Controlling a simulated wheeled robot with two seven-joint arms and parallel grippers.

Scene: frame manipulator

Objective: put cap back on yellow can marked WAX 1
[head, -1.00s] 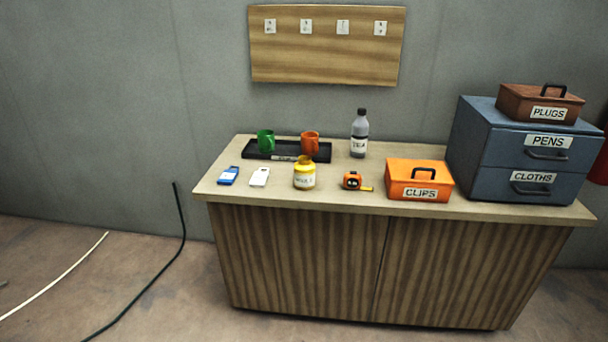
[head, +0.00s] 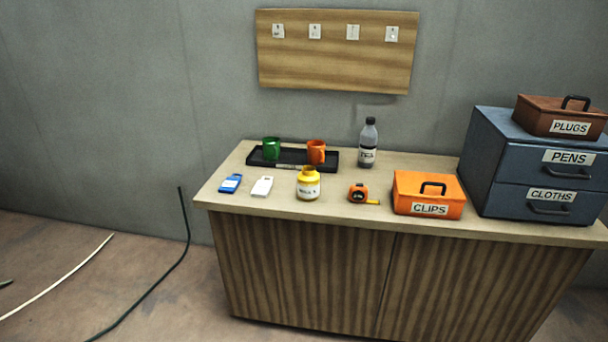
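The yellow can (head: 308,184) stands upright near the front edge of the cabinet top, left of the middle. It has a white label whose small print I cannot read for sure. Its top looks open, with a dark brownish inside showing. I see no loose cap that I can make out on the cabinet top. Neither of my grippers is in the head view.
The cabinet top (head: 237,203) also holds a blue device (head: 230,183), a white device (head: 262,187), a black tray (head: 329,164) with green and orange mugs, a bottle (head: 368,145), a tape measure (head: 358,193), an orange CLIPS box (head: 412,186), and blue drawers (head: 487,151) under a PLUGS box (head: 543,112).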

